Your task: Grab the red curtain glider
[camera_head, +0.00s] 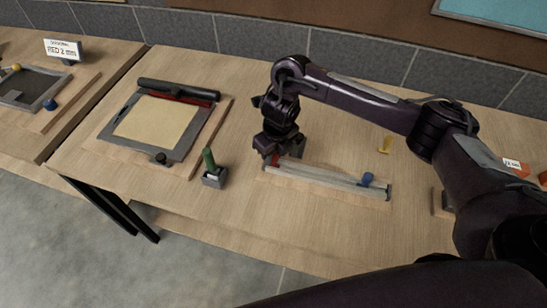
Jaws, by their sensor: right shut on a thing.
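A pale curtain track (325,177) lies on a wooden base on the table, running from left to right. The red curtain glider (274,160) is at its left end, mostly hidden by my gripper. My right gripper (272,156) points down over that end and is shut on the red glider. A blue glider (367,179) stands near the track's right end, apart from my gripper. My left gripper is not in view.
Left of the track stand a small grey holder with a green handle (209,164) and a framed board (158,121) with a dark roller. The tabletop in front of the board (110,165) is clear.

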